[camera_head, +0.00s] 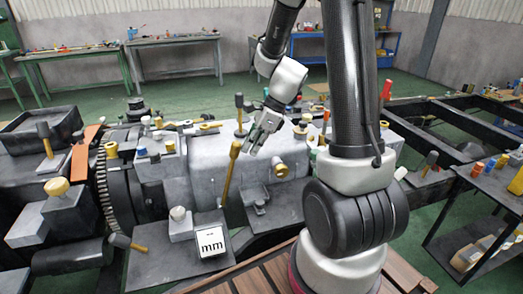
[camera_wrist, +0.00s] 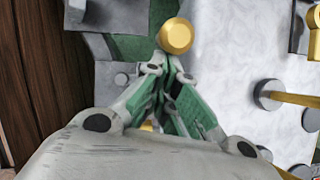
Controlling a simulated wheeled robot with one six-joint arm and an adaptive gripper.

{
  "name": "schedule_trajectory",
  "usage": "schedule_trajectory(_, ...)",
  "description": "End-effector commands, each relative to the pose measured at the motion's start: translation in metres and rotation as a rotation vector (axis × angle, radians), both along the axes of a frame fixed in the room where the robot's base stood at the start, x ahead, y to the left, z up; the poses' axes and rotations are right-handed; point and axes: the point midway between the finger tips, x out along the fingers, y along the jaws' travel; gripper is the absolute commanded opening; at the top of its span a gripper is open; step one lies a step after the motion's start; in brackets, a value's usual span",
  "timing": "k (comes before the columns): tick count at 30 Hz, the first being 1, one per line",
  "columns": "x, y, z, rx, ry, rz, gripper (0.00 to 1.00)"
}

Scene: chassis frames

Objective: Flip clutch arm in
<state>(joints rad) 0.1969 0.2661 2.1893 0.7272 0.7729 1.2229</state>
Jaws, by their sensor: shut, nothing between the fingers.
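A long gold lever (camera_head: 231,170), likely the clutch arm, stands almost upright in front of the grey housing (camera_head: 205,160), leaning slightly right at its top. My gripper (camera_head: 254,148) is just right of the lever's top end, with its fingers pointing down. In the wrist view my gripper (camera_wrist: 171,66) has its fingertips together and holds nothing. A round gold end (camera_wrist: 176,36) shows right at the fingertips there. I cannot tell whether it is the lever's top or whether the fingers touch it.
A gold bar on a round grey mount (camera_wrist: 270,95) lies to the right in the wrist view. A white block marked "mm" (camera_head: 209,240) sits on a dark plate. A large gear (camera_head: 108,195) is at left. A dark tool cart (camera_head: 470,210) stands at right.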

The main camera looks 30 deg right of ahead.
Motion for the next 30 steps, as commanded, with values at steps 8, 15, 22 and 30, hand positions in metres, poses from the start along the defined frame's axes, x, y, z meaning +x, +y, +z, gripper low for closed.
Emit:
schedule_trajectory(8, 0.010, 0.051, 0.017, -0.049, 0.009, 0.006, 0.00)
schedule_trajectory(15, 0.017, 0.083, 0.023, -0.048, 0.010, 0.004, 0.00)
schedule_trajectory(22, 0.020, 0.099, 0.024, -0.045, 0.009, 0.001, 0.00)
schedule_trajectory(30, 0.021, 0.104, 0.025, -0.041, 0.010, 0.002, 0.00)
